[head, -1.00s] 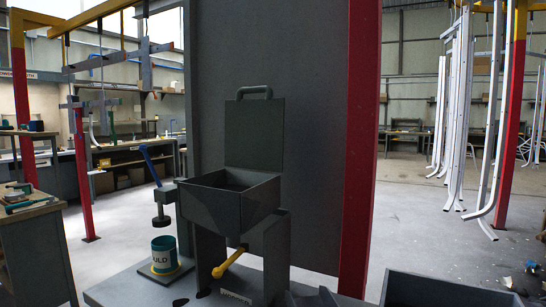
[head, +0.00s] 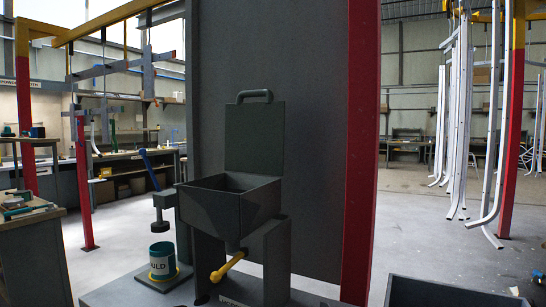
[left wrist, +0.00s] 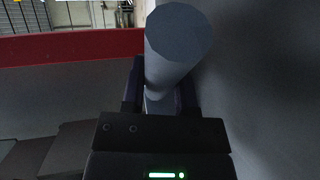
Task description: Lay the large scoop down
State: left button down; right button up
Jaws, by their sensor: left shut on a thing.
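My left gripper (left wrist: 159,88) shows in the left wrist view, with its two dark fingers on either side of a thick grey-blue round bar (left wrist: 176,50). It is shut on this bar, whose round end faces the camera. The bar looks like a handle; the rest of it is hidden, so I cannot tell for sure that it is the large scoop. No scoop shows clearly in the head view. Neither gripper is in the head view.
A grey hopper (head: 222,208) with a raised lid (head: 254,140) stands before a grey panel (head: 320,110) and a red post (head: 362,150). A teal pot (head: 162,258) and yellow lever (head: 228,265) are near it. A dark bin (head: 450,292) is at lower right.

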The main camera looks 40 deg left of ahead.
pick_arm(q)
jog(key=c, duration=0.8)
grip_release()
jog(key=shift+f, duration=0.1)
jog(key=o, duration=0.5)
jog(key=shift+s, duration=0.25)
jog(key=p+v, duration=0.3)
jog(key=v, duration=0.6)
jog(key=shift+p, duration=0.4)
jog(key=shift+s+r, duration=0.2)
jog(key=shift+s, duration=0.05)
pick_arm(e)
jog(key=r, duration=0.3)
jog(key=shift+a+r, duration=0.25)
